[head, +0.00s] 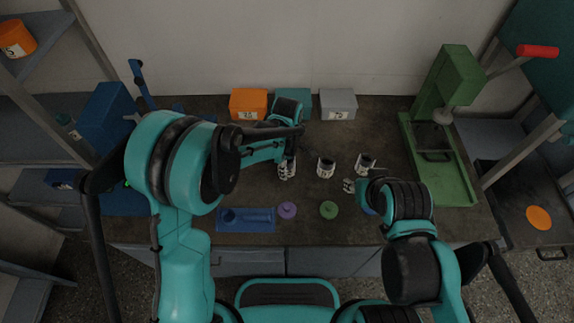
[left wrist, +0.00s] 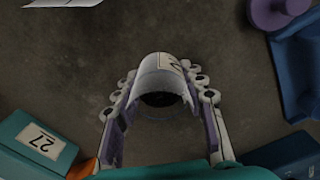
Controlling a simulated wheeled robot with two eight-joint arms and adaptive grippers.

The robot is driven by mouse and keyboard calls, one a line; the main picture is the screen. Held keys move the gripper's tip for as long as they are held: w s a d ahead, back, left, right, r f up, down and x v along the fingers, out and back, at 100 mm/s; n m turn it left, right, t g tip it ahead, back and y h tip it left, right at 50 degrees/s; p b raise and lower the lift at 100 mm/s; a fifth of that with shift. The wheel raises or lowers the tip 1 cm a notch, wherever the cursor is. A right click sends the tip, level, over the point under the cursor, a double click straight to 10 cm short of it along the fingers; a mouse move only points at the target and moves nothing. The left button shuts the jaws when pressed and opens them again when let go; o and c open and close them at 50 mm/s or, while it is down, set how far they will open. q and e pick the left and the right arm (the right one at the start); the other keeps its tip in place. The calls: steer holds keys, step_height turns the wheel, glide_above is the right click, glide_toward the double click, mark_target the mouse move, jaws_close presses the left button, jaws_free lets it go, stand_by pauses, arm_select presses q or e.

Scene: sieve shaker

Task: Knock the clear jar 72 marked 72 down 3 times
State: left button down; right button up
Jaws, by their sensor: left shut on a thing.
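A jar with dark contents and a pale label (left wrist: 172,63) is between the fingers of my left gripper (left wrist: 160,98) in the left wrist view. The left gripper is shut on it; the label is too small and turned to read fully. In the head view my left gripper (head: 287,168) is over the bench, left of two other small jars with dark contents, a middle jar (head: 326,168) and a right jar (head: 364,163). Their marks are unreadable. My right gripper (head: 349,186) is low near the right jar, partly hidden by its arm, its opening unclear.
An orange box (head: 248,103), a teal box (left wrist: 38,142) and a grey box (head: 338,104) stand at the back. A purple disc (head: 287,210), a green disc (head: 328,209) and a blue tray (head: 246,226) lie in front. A green press (head: 440,130) stands right.

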arm_select(q)
step_height(320, 180, up, 3)
steer(key=shift+s+f+p, duration=0.1)
steer(key=shift+p, duration=0.5)
